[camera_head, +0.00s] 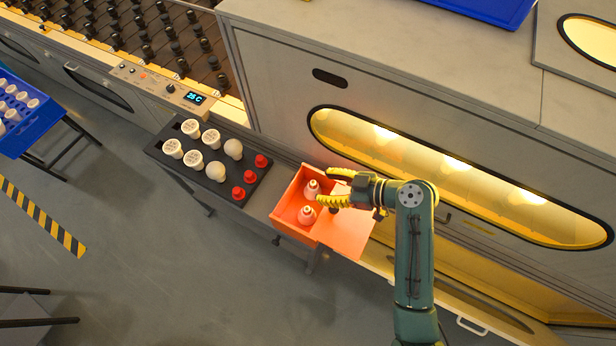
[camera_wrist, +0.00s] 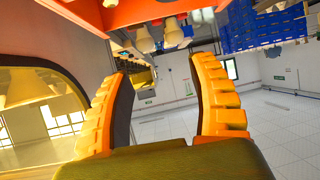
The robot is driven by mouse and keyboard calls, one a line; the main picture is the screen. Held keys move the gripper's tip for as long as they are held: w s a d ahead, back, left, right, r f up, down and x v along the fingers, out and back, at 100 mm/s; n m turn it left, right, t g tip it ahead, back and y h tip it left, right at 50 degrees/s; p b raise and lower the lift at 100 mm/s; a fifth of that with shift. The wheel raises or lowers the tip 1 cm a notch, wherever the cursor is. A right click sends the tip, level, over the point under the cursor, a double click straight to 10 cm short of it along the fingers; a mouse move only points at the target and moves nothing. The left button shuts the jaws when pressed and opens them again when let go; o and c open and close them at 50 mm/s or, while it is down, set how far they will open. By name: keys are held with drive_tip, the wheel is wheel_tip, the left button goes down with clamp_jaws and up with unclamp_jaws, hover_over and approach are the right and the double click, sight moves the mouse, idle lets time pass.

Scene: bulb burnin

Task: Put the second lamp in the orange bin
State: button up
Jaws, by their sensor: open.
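The orange bin (camera_head: 283,217) stands in the middle of the head view, right of the black tray. Two pale lamps show inside it, an upper one (camera_head: 312,188) and a lower one (camera_head: 306,215). My gripper (camera_head: 324,186) is above the bin, its yellow fingers spread and pointing left. In the wrist view my gripper (camera_wrist: 164,66) is open with nothing between the fingers. An orange edge (camera_wrist: 120,14) and pale bulb shapes (camera_wrist: 145,40) show along the top of that view. My gripper and arm hide part of the bin's right side.
The black tray (camera_head: 228,187) holds several white-topped lamps (camera_head: 193,158), two rounded white bulbs (camera_head: 215,171) and three red pieces (camera_head: 249,176). A grey cabinet with a lit oval window (camera_head: 455,175) stands behind the bin. A blue rack (camera_head: 35,128) with lamps is at far left.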

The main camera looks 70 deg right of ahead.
drive_tip(key=v, duration=0.4)
drive_tip(key=w+a+r+n+t+h, duration=0.1)
drive_tip(key=w+a+r, duration=0.2)
drive_tip(key=w+r, duration=0.7)
drive_tip(key=w+a+r+n+t+h, duration=0.1)
drive_tip(key=w+a+r, duration=0.2)
drive_tip(key=w+r, duration=0.7)
drive_tip(key=a+r+t+y, duration=0.1)
drive_tip(key=a+r+t, duration=0.3)
drive_tip(key=a+r, duration=0.5)
drive_tip(key=w+a+r+m+t+y, duration=0.1)
drive_tip(key=a+r+t, duration=0.2)
drive_tip(key=a+r, duration=0.7)
wheel_tip(320, 180, up, 5)
drive_tip(key=shift+w+a+r+m+t, duration=0.2)
drive_tip(key=shift+a+m+t, duration=0.1)
drive_tip(key=shift+t, duration=0.1)
